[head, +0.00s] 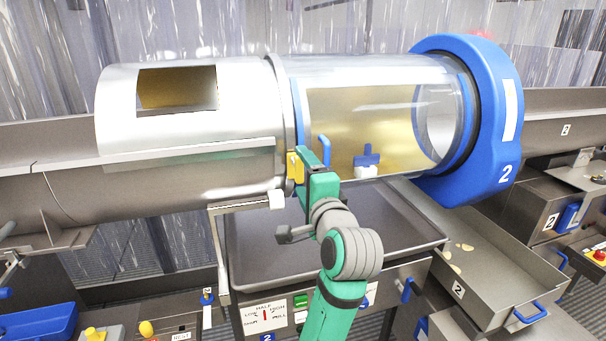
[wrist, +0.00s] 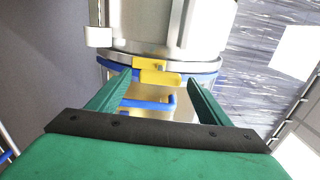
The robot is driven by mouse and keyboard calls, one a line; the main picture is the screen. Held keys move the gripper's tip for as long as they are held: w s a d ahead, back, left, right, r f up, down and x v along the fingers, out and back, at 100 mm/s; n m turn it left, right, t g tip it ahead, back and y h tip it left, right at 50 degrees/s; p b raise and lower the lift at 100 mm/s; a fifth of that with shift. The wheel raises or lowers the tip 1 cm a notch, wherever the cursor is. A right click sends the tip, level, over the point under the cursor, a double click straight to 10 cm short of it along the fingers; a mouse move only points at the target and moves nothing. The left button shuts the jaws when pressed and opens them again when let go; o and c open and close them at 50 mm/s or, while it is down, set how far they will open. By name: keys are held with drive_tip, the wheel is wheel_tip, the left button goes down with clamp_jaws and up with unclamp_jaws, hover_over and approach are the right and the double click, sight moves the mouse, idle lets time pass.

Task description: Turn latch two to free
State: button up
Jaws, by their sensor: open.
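Drum two has a clear cylinder (head: 385,80) ending in a blue ring (head: 497,110) marked 2 in the head view. A yellow latch (head: 295,167) sits at the seam by the steel sleeve, low on the near side; my arm hides part of it. In the wrist view the latch (wrist: 158,72) lies across the seam rim, ahead of my fingers. My gripper (wrist: 160,82) is open and empty, with one green finger on each side of the latch in that picture. I cannot tell whether they touch it. In the head view my gripper (head: 305,160) is right beside the latch.
A blue bar handle (head: 324,150) on the drum is close to my gripper, and it shows between the fingers in the wrist view (wrist: 150,104). A grey tray (head: 270,250) lies below. A steel sleeve (head: 190,110) stands left. A second blue handle (head: 367,157) is further right.

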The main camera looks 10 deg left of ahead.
drive_tip(key=v, duration=1)
drive_tip(key=d+f+n+h, duration=0.1)
drive_tip(key=d+f+h, duration=0.25)
drive_tip(key=f, duration=1.35)
drive_tip(key=s+d+f+n+h, duration=0.1)
drive_tip(key=s+d+f+h, duration=0.2)
drive_tip(key=f, duration=0.5)
drive_tip(key=s+d+f+n, duration=0.25)
drive_tip(key=s+f, duration=0.25)
drive_tip(key=f, duration=0.4)
drive_tip(key=s+d+f+n+h, duration=0.15)
drive_tip(key=s+f, duration=0.25)
drive_tip(key=s, duration=0.4)
drive_tip(key=s+d+f+n, duration=0.1)
drive_tip(key=s+f+n, duration=0.1)
drive_tip(key=s+f, duration=0.4)
drive_tip(key=s+a+n+h, duration=0.1)
drive_tip(key=s+n, duration=0.3)
drive_tip(key=s, duration=1.4)
drive_tip(key=shift+s+a+r, duration=0.2)
drive_tip(key=shift+a+r, duration=0.1)
drive_tip(key=shift+r, duration=0.15)
